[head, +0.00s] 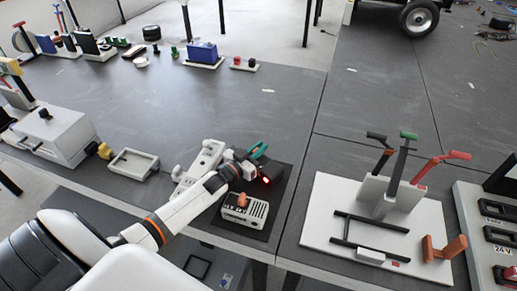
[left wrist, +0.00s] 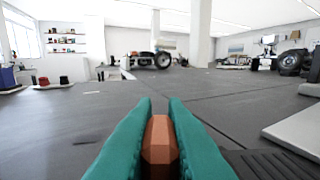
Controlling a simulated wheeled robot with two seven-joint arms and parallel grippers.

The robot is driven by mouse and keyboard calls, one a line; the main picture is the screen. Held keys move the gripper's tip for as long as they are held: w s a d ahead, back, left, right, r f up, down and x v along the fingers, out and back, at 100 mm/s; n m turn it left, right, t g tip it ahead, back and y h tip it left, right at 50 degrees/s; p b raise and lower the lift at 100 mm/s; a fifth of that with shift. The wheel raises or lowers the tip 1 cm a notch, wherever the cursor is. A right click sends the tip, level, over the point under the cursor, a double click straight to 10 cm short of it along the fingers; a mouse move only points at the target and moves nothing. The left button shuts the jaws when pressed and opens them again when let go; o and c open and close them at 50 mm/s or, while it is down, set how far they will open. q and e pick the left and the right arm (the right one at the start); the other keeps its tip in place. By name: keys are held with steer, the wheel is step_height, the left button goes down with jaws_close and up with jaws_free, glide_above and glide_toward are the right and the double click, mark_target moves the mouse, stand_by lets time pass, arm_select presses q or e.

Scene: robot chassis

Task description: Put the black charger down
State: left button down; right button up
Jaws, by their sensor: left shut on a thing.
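The black charger (head: 274,170) shows in the head view beside my left gripper (head: 259,150), partly covered by my wrist. In the left wrist view the teal fingers of the left gripper (left wrist: 160,135) are shut on an orange-brown knob (left wrist: 160,145). A dark ribbed surface of the black charger (left wrist: 268,165) shows to the right of the fingers. The charger is over or on a dark mat (head: 284,183); I cannot tell whether its underside touches. My right gripper is not in view.
A white charger (head: 245,211) with an orange knob stands close in front. A white power strip (head: 203,165) and tray (head: 133,164) lie to the left. A white lever stand (head: 385,235) is to the right. The table's middle is clear.

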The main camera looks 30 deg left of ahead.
arm_select(q)
steer(key=c, duration=1.5)
jaws_free()
steer(key=shift+o, duration=0.2)
steer(key=shift+r, duration=0.15)
steer(key=shift+s, duration=0.3)
steer(key=s, duration=0.3)
steer(key=s+a, duration=0.1)
steer(key=s, duration=0.3)
steer(key=s+a, duration=0.1)
steer(key=s, duration=0.3)
steer(key=shift+s+b, duration=0.15)
steer(key=shift+b, duration=0.15)
